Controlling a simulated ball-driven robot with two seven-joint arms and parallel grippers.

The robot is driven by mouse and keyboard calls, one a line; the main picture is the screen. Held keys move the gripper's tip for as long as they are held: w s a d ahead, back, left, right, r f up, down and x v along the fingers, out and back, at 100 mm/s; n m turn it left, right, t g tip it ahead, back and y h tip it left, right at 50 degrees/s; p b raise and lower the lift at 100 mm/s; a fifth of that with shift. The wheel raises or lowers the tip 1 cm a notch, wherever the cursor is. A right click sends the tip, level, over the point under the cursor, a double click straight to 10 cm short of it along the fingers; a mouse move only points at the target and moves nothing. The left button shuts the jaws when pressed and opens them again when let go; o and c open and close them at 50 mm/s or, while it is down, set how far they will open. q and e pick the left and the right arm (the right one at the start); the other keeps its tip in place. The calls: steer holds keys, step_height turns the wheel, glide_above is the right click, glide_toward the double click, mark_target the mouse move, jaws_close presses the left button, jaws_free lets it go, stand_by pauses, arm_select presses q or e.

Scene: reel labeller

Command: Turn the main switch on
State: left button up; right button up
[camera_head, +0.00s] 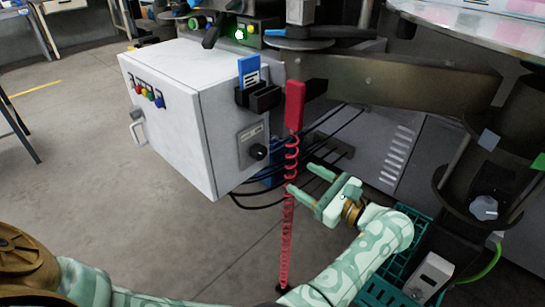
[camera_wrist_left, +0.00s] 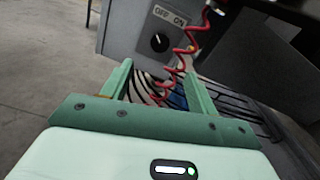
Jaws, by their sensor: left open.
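The main switch (camera_head: 258,152) is a round black knob on the side of a white cabinet (camera_head: 165,110). In the left wrist view, the switch (camera_wrist_left: 159,43) sits below an OFF/ON label (camera_wrist_left: 170,16). A small pale mark shows on the knob, but I cannot tell its setting for certain. My left gripper (camera_head: 308,178) is open and empty, to the right of and a little below the switch in the head view, apart from it. In the wrist view, its fingers (camera_wrist_left: 157,68) point toward the cabinet, below the knob. My right gripper is not in view.
A red coiled cord (camera_head: 288,215) hangs beside the left gripper from a red handle (camera_head: 294,105); it crosses between the fingers in the wrist view. Dark cables run behind. A teal crate (camera_head: 405,262) stands at lower right. Open floor lies left of the cabinet.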

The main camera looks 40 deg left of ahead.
mark_target(262, 154)
arm_select(q)
steer(key=a, duration=0.4)
steer(key=a+b, duration=0.1)
steer(key=a, duration=0.2)
steer(key=w+a, duration=0.1)
steer(key=a, duration=0.3)
steer(key=shift+a+f, duration=0.15)
steer(key=shift+a, duration=0.15)
steer(key=shift+w+a+b, duration=0.1)
steer(key=shift+a+b, duration=0.2)
steer(key=shift+a, duration=0.45)
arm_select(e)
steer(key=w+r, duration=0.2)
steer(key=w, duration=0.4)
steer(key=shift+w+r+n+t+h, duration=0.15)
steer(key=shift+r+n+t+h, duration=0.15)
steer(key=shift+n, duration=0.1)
arm_select(q)
steer(key=c, duration=1)
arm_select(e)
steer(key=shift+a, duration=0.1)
